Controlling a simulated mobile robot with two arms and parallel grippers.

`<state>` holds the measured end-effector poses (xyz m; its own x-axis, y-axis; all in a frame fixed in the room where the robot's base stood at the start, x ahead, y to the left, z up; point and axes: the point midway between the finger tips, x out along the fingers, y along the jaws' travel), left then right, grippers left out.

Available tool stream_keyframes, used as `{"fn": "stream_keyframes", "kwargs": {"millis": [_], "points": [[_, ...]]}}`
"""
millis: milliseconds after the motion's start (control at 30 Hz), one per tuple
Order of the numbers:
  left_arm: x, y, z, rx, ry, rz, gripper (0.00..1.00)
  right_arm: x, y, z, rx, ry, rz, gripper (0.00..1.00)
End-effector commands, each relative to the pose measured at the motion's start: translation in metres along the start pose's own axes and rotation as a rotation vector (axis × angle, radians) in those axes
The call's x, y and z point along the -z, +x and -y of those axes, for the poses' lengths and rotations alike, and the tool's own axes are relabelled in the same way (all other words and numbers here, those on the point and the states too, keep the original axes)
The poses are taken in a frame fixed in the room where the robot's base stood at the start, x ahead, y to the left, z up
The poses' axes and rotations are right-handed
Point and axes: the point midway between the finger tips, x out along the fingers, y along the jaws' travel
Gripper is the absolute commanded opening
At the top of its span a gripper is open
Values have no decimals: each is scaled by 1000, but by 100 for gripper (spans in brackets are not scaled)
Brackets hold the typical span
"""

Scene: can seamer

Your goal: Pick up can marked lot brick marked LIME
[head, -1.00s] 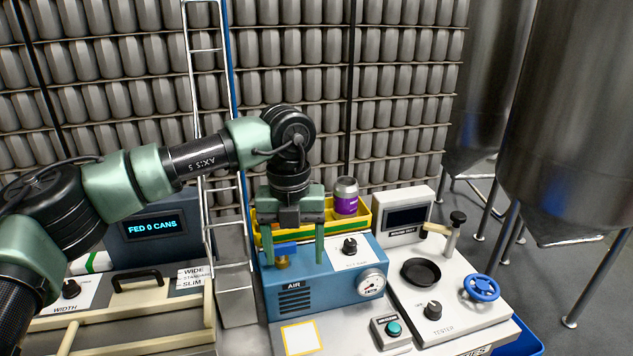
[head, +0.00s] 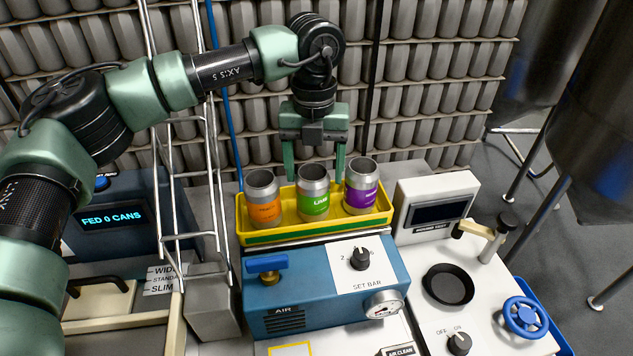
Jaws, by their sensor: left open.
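The can marked LIME (head: 314,194) has a green label and stands upright in the middle of a yellow tray (head: 300,234). An orange-labelled can (head: 263,200) stands to its left and a purple-labelled can (head: 361,188) to its right. My left gripper (head: 315,176) points down with its fingers spread apart, behind and above the LIME can. The can's upper part overlaps the space between the fingers in the picture. I see no contact, and the lower fingertips are partly hidden by the cans. My right gripper is not in view.
A blue air unit (head: 320,300) with a knob, blue valve and gauge stands in front of the tray. A white tester (head: 480,290) with a blue handwheel is at the right. A metal ladder-like chute (head: 190,180) rises at the left. Shelved cans fill the back.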

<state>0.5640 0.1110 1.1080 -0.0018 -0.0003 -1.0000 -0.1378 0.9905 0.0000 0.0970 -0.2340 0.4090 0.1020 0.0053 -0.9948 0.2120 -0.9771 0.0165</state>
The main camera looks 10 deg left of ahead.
Motion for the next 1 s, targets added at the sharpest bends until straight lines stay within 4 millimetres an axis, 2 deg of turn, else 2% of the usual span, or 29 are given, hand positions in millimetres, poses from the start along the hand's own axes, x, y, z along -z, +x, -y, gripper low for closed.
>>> {"fn": "stream_keyframes", "kwargs": {"millis": [333, 467, 600, 867, 900, 1000], "points": [[1, 34, -2, -2, 0, -4, 70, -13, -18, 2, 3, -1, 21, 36], [3, 53, -3, -3, 1, -5, 70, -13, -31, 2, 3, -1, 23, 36], [2, 72, -3, 0, 1, -3, 70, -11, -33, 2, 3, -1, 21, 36], [2, 78, -3, 0, 1, -1, 70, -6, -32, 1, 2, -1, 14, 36], [2, 78, -3, 0, 0, -1, 67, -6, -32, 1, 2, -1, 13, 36], [2, 78, -3, 0, 0, -1, 39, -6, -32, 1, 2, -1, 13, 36]]}}
